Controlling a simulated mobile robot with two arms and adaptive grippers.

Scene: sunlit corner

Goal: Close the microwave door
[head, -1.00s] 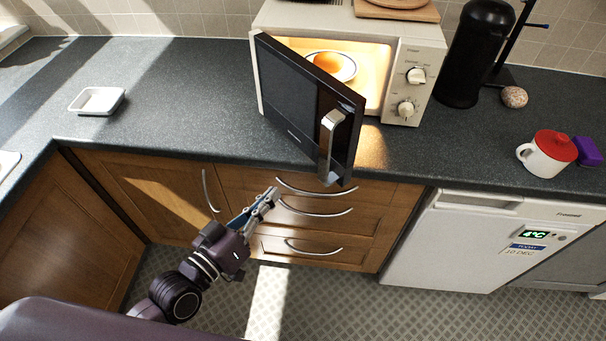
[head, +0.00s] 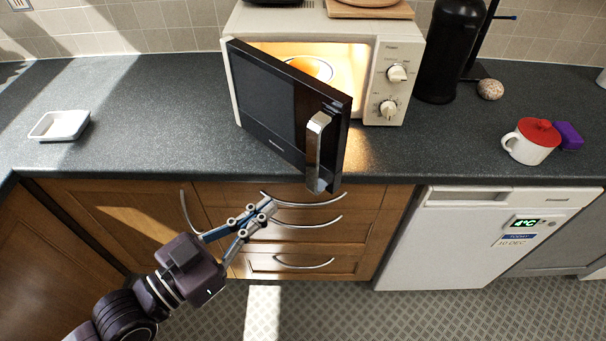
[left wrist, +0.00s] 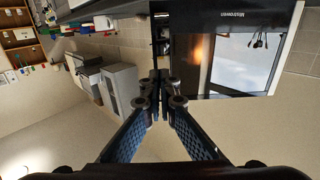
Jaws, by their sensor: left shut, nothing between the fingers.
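The cream microwave (head: 408,62) stands on the dark counter with its door (head: 275,105) swung open toward me. The door is black with a silver upright handle (head: 314,150) near its free edge. The lit inside shows part of a dish with something orange (head: 310,68); the door hides its lower part. My left gripper (head: 268,206) is shut and empty, in front of the drawers, below and left of the handle, apart from the door. In the left wrist view its fingertips (left wrist: 161,84) meet, with the labelled dark door (left wrist: 190,18) behind. My right gripper is not in view.
A white tray (head: 60,125) lies on the counter at left. A red-lidded mug (head: 528,148) and purple box (head: 568,136) stand at right, and a black cylinder (head: 446,55) beside the microwave. Drawers with curved handles (head: 305,263) face me. The counter left of the microwave is mostly clear.

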